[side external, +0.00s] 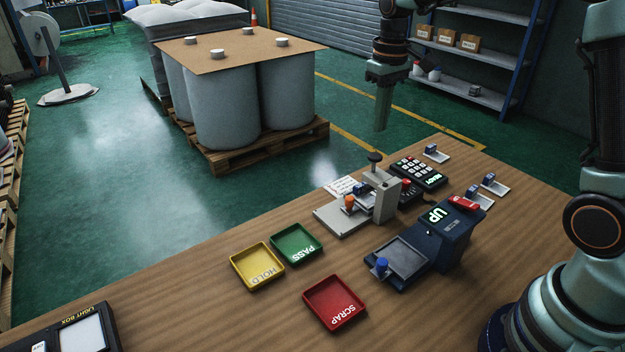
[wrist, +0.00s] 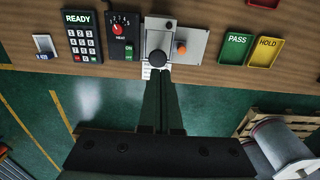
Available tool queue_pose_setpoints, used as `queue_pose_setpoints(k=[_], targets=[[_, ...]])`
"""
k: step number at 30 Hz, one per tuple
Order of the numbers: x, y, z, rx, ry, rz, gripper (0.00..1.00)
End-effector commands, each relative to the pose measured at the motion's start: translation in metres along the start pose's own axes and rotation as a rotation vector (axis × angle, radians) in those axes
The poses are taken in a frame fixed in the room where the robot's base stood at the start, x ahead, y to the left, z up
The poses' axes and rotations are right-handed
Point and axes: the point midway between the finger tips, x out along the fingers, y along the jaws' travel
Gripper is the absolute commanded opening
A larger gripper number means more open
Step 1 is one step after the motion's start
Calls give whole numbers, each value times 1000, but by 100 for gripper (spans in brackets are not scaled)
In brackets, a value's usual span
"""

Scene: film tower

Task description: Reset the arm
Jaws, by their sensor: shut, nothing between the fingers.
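My gripper (side external: 381,126) hangs in the air beyond the far edge of the wooden table (side external: 200,285), pointing down, in the side view. Its two dark fingers are together with nothing between them; in the wrist view the gripper (wrist: 160,80) shows them side by side. The fingertips appear in line with the grey press (wrist: 157,42) there. In the side view the press (side external: 385,196) stands on the table, apart from the gripper. My arm comes down from the top right.
The table holds a keypad reading READY (side external: 418,173), a heat box (wrist: 122,35), a blue UP machine (side external: 455,235), a green PASS tray (side external: 296,259), a yellow HOLD tray (side external: 257,287) and a red SCRAP tray (side external: 334,303). Grey drums (side external: 225,115) stand on a pallet behind.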

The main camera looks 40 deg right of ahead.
Motion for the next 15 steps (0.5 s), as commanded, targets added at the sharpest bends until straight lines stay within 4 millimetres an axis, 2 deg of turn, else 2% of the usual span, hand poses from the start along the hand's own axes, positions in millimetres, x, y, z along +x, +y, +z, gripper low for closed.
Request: queue_pose_setpoints(k=[6,15], targets=[[-34,-17,36,-3,114,10,0],[-56,-39,96,-2,286,12,0]])
